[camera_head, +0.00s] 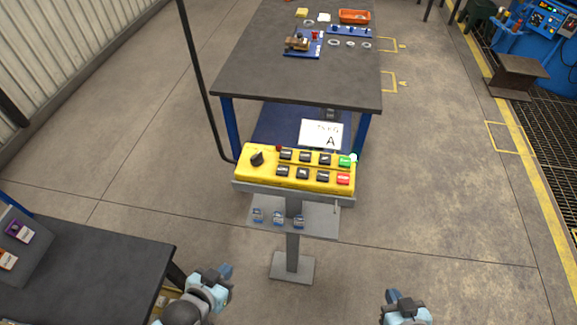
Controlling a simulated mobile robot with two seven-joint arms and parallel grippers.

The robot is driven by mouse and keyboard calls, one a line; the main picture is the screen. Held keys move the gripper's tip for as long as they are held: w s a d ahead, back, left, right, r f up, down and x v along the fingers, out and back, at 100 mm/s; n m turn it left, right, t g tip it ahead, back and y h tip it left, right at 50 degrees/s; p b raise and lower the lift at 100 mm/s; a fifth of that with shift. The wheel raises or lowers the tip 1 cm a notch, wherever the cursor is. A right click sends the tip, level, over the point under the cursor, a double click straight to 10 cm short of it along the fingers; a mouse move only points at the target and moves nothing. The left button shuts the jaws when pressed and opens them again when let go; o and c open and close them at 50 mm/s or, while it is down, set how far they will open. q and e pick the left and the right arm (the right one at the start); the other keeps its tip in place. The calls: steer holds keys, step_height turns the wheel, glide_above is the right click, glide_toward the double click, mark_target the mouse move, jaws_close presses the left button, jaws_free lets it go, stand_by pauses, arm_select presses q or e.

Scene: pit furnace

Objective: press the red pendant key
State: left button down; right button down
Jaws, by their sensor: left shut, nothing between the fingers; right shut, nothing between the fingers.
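The yellow pendant (270,178) lies on a grey stand in the middle of the head view. Its red key (343,178) is at the lower right corner, just below a green key (345,161). Several black keys (304,157) and a black knob (257,158) fill the rest of its face. My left gripper (226,272) is shut and empty, below and left of the pendant. My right gripper (392,294) is shut and empty at the bottom edge, below and right of the red key. Neither gripper touches the pendant.
A white card marked A (320,132) stands behind the pendant. A shelf (326,222) with padlock-like items is below it. A dark workbench (270,60) stands behind, and a dark table (100,270) is at lower left.

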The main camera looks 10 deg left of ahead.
arm_select(q)
steer(key=shift+w, duration=0.1)
stand_by(0.3)
steer(key=shift+w+r, duration=0.15)
steer(key=shift+w, duration=0.2)
steer(key=shift+s+f, duration=0.2)
steer(key=shift+s, duration=0.3)
steer(key=shift+w+r, duration=0.15)
steer(key=shift+w, duration=0.15)
steer(key=shift+w+r, duration=0.1)
steer(key=shift+w, duration=0.1)
stand_by(0.3)
steer(key=shift+s, duration=0.1)
